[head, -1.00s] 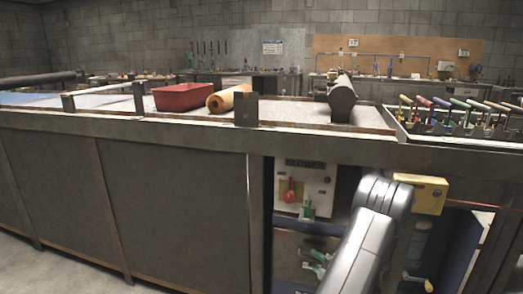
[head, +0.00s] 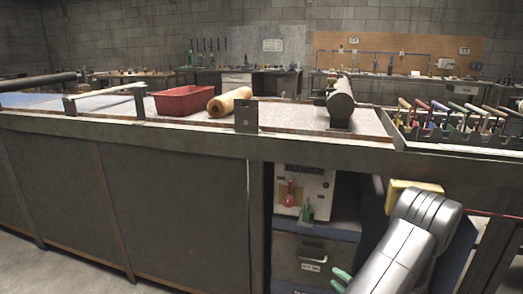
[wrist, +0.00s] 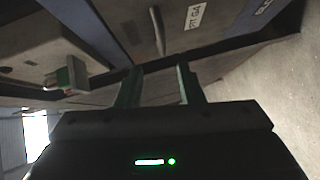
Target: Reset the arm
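My arm rises at the lower right of the head view, in front of the bench's open bay. My gripper (wrist: 158,78) shows in the wrist view as two green fingers set apart with nothing between them, so it is open and empty. In the head view only a green fingertip part of my gripper (head: 341,279) shows, at the lower left of my arm; the rest is hidden behind the arm. The gripper is in front of the drawer unit (head: 300,262) under the blower box (head: 315,181), with no clear contact.
The long bench (head: 150,131) spans the view. On it are a red tray (head: 183,101), a tan roll (head: 230,101), a dark cylinder (head: 341,102) and a rack of colored-handled tools (head: 445,130). A yellow box (head: 402,189) is partly behind my arm. Floor is clear at lower left.

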